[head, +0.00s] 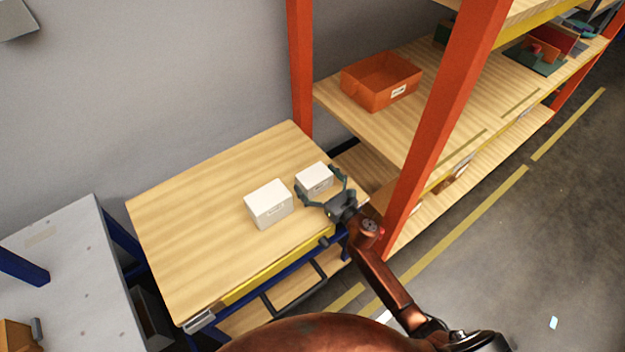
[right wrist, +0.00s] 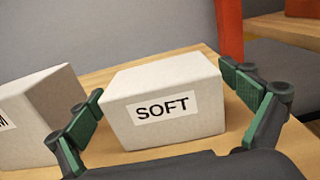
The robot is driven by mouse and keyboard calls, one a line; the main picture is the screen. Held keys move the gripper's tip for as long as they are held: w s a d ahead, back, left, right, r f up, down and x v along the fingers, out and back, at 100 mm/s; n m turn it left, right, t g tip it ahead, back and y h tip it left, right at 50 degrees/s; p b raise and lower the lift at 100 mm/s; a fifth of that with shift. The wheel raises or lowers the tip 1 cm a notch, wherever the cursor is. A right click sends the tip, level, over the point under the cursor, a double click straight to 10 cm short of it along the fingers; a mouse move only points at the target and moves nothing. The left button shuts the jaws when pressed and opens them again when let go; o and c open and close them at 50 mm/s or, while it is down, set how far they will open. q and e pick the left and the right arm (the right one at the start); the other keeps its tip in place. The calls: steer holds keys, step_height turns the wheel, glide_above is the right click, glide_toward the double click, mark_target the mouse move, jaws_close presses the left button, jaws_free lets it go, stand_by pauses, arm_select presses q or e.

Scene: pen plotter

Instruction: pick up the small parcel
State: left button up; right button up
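Two white box parcels stand side by side on the wooden table (head: 190,215). The smaller parcel (head: 314,179) is the right one; in the right wrist view it (right wrist: 163,95) carries a label reading SOFT. The larger parcel (head: 268,203) is just to its left and shows partly at the left edge of the right wrist view (right wrist: 40,115). My right gripper (head: 321,187) is open, with one green-padded finger on each side of the small parcel. A gap shows at the right finger; contact at the left finger cannot be told. My left gripper is not in view.
An orange rack upright (head: 440,130) stands close to the right of my arm. Its shelf holds an orange bin (head: 381,80). A grey table (head: 75,275) is at the left. The left half of the wooden table is clear.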

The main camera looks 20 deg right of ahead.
steer(key=c, duration=1.3)
steer(key=shift+c, duration=0.3)
steer(key=shift+r, duration=0.15)
